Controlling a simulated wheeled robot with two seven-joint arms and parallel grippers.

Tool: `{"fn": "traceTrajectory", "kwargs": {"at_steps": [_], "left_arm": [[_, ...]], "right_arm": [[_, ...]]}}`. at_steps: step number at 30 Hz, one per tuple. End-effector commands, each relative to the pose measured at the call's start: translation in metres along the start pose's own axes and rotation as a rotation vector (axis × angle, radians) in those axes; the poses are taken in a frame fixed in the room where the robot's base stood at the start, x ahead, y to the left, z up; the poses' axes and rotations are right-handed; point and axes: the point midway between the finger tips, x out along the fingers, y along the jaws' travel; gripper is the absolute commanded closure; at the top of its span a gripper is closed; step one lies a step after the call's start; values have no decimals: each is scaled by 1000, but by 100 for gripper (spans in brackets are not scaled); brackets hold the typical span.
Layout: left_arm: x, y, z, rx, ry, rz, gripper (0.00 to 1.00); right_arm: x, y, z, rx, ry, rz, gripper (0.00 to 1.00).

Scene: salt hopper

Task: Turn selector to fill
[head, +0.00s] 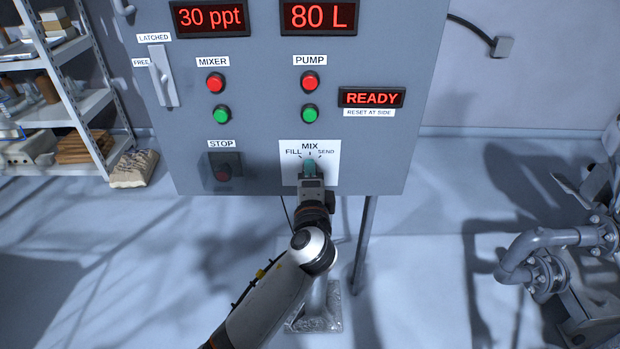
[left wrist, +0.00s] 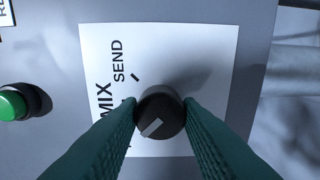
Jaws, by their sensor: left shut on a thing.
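The selector is a round black knob (left wrist: 160,112) with a pale pointer mark, on a white plate (head: 325,174) lettered FILL, MIX and SEND. In the left wrist view the mark points to the lower left, the FILL side of MIX. The FILL lettering is hidden there behind a finger. My left gripper (head: 309,168) is at the plate, its teal fingers shut on the knob from both sides, as the left wrist view shows (left wrist: 160,116). In the head view the gripper covers the knob. My right gripper is not in view.
The displays read 30 ppt, 80 L and READY. Shelves stand left, pipes (head: 545,245) right.

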Motion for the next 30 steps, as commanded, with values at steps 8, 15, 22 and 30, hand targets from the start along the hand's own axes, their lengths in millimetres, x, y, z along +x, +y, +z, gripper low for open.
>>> {"fn": "traceTrajectory", "kwargs": {"at_steps": [8,15,22,30], "left_arm": [[0,-1,-1,-11,1,-3,91],[0,-1,0,-10,1,-3,56],[0,0,0,-9,0,-2,47],[-15,-2,1,-11,-3,-2,47]], "right_arm": [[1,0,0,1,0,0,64],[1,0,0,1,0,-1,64],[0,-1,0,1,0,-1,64],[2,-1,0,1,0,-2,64]]}}
